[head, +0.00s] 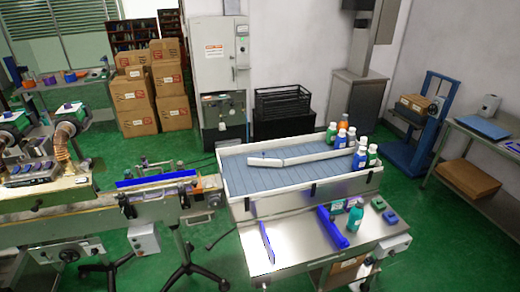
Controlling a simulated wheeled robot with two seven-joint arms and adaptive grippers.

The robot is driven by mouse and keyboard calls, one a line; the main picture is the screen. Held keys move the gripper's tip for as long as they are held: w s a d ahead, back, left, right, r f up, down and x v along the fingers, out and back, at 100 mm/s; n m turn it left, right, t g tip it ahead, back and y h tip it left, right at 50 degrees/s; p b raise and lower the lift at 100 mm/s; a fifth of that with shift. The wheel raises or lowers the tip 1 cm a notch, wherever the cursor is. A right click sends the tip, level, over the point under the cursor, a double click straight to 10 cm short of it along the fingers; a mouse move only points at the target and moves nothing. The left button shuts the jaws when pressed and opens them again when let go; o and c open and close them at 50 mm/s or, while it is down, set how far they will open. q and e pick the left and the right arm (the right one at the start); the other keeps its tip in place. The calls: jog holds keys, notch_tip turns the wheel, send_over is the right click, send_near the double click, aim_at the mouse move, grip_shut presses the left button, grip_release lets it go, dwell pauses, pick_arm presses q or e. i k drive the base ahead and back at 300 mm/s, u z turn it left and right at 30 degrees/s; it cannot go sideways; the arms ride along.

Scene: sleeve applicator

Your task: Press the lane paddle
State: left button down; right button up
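Neither of my grippers is in the head view. I cannot tell for certain which part is the lane paddle. On the steel table (300,255) at the front right are two small pads, a green one (378,203) and a darker one (391,217). A jointed white bar (310,158) lies across the blue slatted bed (250,180) of the white-walled conveyor behind them. Several bottles stand at the bed's right end, among them a blue one (361,158). A teal bottle (355,217) stands on the steel table near the pads.
A long conveyor machine (140,197) with a blue strip is at left. A grey control box (397,245) hangs at the table's right end. Green floor is free at right.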

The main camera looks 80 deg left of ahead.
aim_at(251, 161)
jog(key=u, duration=1.5)
